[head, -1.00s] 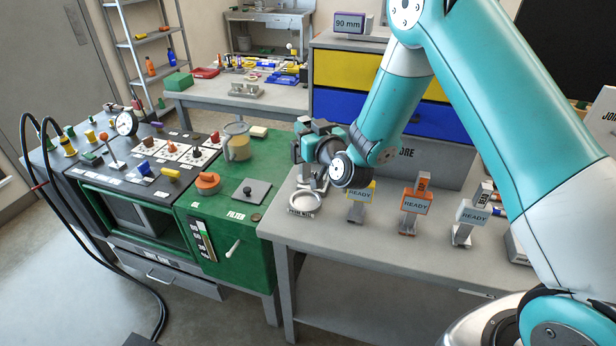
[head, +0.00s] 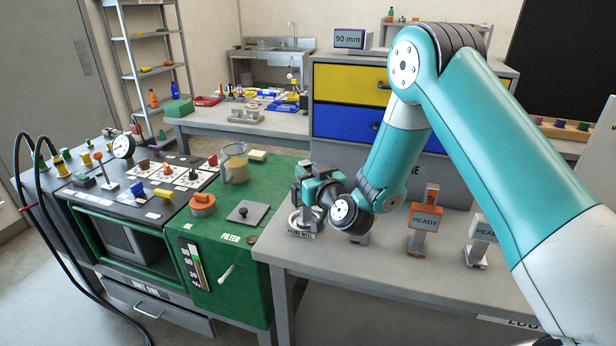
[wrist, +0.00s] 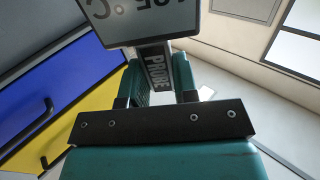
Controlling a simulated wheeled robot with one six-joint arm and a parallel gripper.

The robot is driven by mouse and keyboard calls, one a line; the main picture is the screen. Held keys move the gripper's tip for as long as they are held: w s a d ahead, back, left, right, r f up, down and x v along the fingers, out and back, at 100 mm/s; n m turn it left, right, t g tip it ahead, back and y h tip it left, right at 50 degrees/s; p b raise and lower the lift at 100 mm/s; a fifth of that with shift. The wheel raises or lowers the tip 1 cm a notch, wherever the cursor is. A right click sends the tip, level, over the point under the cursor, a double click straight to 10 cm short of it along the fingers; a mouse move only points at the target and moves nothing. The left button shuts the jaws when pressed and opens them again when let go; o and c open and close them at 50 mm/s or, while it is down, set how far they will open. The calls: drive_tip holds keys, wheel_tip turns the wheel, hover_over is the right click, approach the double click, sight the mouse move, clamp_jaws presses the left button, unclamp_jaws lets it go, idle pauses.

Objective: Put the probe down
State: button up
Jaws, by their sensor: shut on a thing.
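The probe (wrist: 158,66) is a grey stick lettered PROBE with a display showing a °C reading, upside down in the wrist view. My gripper (wrist: 160,82) is shut on it, one teal finger at each side. In the head view my gripper (head: 308,190) is low over the left end of the grey bench, at a pale round ring (head: 296,222) with a label that seems to read PROBE WELL. The gripper hides most of the probe there, so I cannot tell whether its lower end is inside the ring or above it.
An orange READY device (head: 425,222) and a grey READY device (head: 483,232) stand right of my wrist; another is mostly hidden behind it. The green machine (head: 240,250) adjoins at left. The bench's front strip (head: 390,268) is clear.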

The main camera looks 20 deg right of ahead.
drive_tip(key=shift+f, duration=0.1)
drive_tip(key=o, duration=0.9)
drive_tip(key=shift+o, duration=0.2)
drive_tip(key=s+d+b, duration=0.1)
drive_tip(key=s+b, duration=1.1)
drive_tip(key=b, duration=0.1)
drive_tip(key=shift+d, duration=0.4)
